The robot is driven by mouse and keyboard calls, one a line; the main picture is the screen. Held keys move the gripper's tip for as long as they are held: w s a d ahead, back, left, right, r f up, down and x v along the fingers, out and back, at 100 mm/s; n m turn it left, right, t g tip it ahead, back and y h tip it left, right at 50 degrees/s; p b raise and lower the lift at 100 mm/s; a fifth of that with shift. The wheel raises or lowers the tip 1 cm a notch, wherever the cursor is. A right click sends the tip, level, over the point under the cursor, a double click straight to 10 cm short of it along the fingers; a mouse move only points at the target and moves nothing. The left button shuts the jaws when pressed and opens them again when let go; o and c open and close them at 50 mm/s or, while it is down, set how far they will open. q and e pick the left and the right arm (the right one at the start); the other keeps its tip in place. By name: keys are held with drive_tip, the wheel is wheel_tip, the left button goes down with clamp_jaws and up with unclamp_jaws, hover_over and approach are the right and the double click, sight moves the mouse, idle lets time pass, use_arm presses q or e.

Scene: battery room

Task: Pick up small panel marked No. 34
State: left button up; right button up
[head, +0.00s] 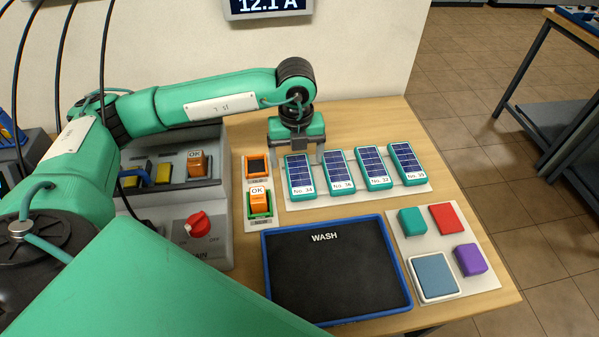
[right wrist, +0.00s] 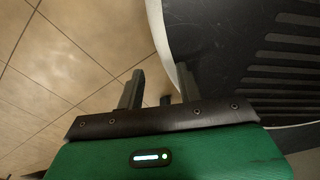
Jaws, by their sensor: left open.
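The small panel marked No. 34 (head: 299,176) is a dark blue solar panel in a teal frame. It lies at the left end of a row on a white mat (head: 330,194). My left gripper (head: 300,153) is open, pointing down at the far end of this panel, with a finger to either side of it. I cannot tell whether the fingers touch it. Panels No. 36 (head: 341,170), No. 32 (head: 374,168) and one at the right end (head: 406,164) lie beside it. In the right wrist view my right gripper (right wrist: 160,88) is open and empty.
A blue-rimmed WASH tray (head: 408,301) lies in front of the panels. Colored blocks and a blue pad (head: 434,275) sit on a white plate at right. An orange OK piece (head: 259,201) and a grey unit with a red knob (head: 198,225) stand at left.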

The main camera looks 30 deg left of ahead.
sight(299, 173)
use_arm(q)
drive_tip(key=shift+f, duration=0.5)
drive_tip(key=f, duration=0.1)
drive_tip(key=f+p, duration=0.1)
drive_tip(key=f, duration=0.3)
drive_tip(key=shift+w+d+p, duration=0.15)
drive_tip(key=shift+w+p, duration=0.2)
drive_tip(key=shift+w, duration=0.05)
use_arm(e)
drive_tip(key=shift+s+a+r, duration=0.3)
drive_tip(key=shift+s+a, duration=0.1)
drive_tip(key=shift+s, duration=0.25)
use_arm(q)
drive_tip(key=shift+c, duration=1.1)
drive_tip(key=c, duration=0.7)
drive_tip(key=shift+c, duration=1.2)
use_arm(e)
drive_tip(key=shift+w+d+r, duration=0.1)
drive_tip(key=shift+w+d, duration=0.05)
drive_tip(key=shift+d, duration=0.3)
use_arm(q)
drive_tip(key=shift+r, duration=0.15)
